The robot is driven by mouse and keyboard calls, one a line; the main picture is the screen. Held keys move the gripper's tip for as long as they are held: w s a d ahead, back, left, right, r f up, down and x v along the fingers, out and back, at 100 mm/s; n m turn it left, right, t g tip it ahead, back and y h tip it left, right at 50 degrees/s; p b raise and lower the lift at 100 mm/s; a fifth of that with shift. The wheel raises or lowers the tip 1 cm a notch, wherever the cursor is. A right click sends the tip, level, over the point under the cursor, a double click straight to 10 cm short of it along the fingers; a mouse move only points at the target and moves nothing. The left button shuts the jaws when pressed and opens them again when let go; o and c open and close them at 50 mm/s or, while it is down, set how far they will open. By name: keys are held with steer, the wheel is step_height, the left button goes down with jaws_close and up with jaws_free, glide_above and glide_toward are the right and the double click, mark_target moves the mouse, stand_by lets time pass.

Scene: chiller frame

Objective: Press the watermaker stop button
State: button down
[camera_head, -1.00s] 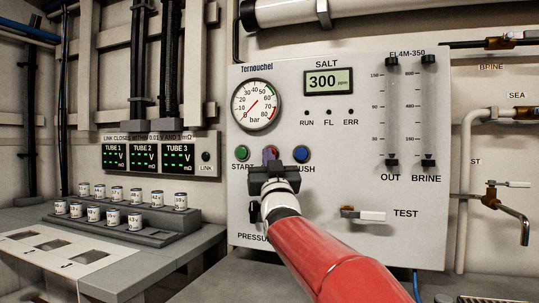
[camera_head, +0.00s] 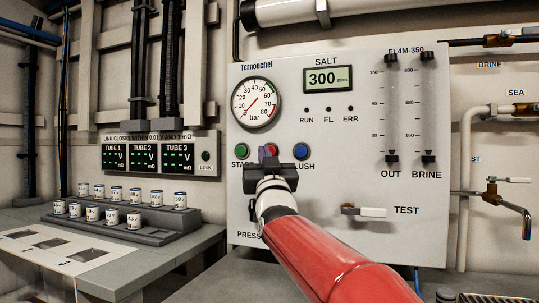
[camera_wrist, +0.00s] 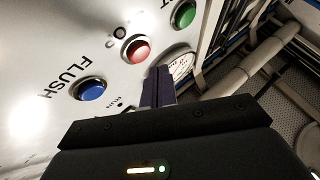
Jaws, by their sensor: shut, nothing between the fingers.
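The red button (camera_head: 272,149), between the green and blue ones, is the stop button by its place; its label is hidden by my gripper in the head view. It shows clearly in the wrist view (camera_wrist: 137,50). My gripper (camera_head: 264,154) is shut and empty, just in front of the panel, partly covering the red button. In the wrist view its dark purple fingertips (camera_wrist: 160,72) are beside the red button's edge. I cannot tell whether they touch the panel. The green START button (camera_head: 242,152) and blue FLUSH button (camera_head: 301,152) are on either side.
The panel (camera_head: 340,130) carries a pressure gauge (camera_head: 256,104) and a SALT display (camera_head: 330,79) reading 300 above the buttons. A TEST valve handle (camera_head: 370,212) sticks out at lower right. A bench with small canisters (camera_head: 134,220) stands at left.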

steer(key=s+b, duration=0.1)
steer(key=s, duration=0.1)
steer(key=s+a, duration=0.1)
steer(key=s, duration=0.1)
steer(key=shift+a+b, duration=0.2)
steer(key=shift+b, duration=0.2)
steer(key=shift+w, duration=0.1)
stand_by(0.3)
